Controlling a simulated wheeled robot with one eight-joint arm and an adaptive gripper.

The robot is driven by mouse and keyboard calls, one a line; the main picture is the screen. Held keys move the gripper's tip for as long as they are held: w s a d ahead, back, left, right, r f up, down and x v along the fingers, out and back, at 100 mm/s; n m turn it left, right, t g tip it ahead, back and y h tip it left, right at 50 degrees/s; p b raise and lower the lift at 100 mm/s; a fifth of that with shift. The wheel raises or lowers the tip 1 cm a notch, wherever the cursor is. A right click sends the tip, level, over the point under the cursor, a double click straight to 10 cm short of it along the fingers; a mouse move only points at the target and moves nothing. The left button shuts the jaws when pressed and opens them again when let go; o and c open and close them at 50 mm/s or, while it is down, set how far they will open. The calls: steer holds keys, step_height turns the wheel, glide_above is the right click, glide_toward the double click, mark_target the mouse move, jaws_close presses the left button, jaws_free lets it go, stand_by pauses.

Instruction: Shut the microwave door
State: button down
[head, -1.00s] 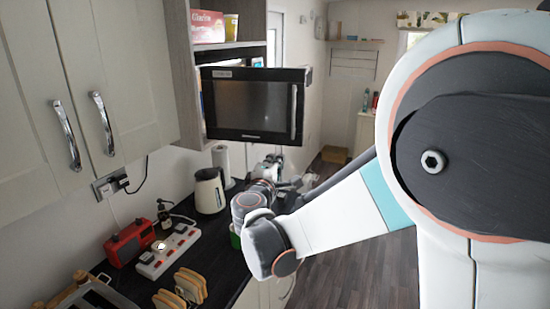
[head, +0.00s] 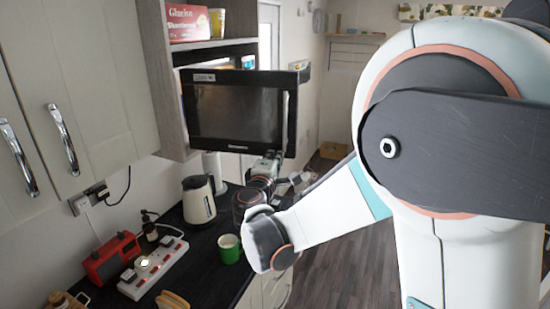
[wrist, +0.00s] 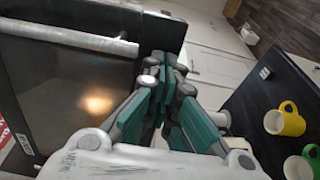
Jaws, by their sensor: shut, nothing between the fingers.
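The microwave door (head: 235,112) is a dark panel with a window, swung out from the wall cabinet and standing open. Its upright pale handle (head: 285,118) is near the right edge. In the wrist view the door (wrist: 60,95) fills the left side, with the handle (wrist: 70,37) across its upper part. My gripper (wrist: 168,68) is shut and empty, close beside the door's edge; I cannot tell if it touches. In the head view my gripper (head: 271,163) is at the door's lower right corner. The microwave's body is mostly hidden behind the door.
Below are a kettle (head: 199,200), a green mug (head: 229,249), a white power strip (head: 153,268) and a red toaster-like box (head: 112,258) on the dark worktop. A yellow mug (wrist: 285,120) shows in the wrist view. Open floor (head: 345,268) lies right of the worktop.

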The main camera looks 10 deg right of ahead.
steer(key=shift+w+d, duration=0.1)
steer(key=shift+w, duration=0.05)
steer(key=w+d+n+t+y+b, duration=0.1)
steer(key=w+d+n+y+b, duration=0.15)
steer(key=w, duration=0.55)
steer(key=w+d+n+t+y+b, duration=0.1)
steer(key=w+d+y, duration=0.15)
steer(key=w, duration=0.55)
steer(key=w+a+n+g+y, duration=0.1)
steer(key=w+a+n+y, duration=0.3)
steer(key=w, duration=0.6)
steer(key=w+a+n+g+y, duration=0.2)
steer(key=w+a+n+y, duration=0.1)
steer(key=w+a+y, duration=0.4)
steer(key=w+y, duration=0.1)
steer(key=w, duration=0.1)
steer(key=shift+w+r+n+p, duration=0.15)
steer(key=shift+w+n+p, duration=0.2)
steer(key=shift+w+p, duration=0.05)
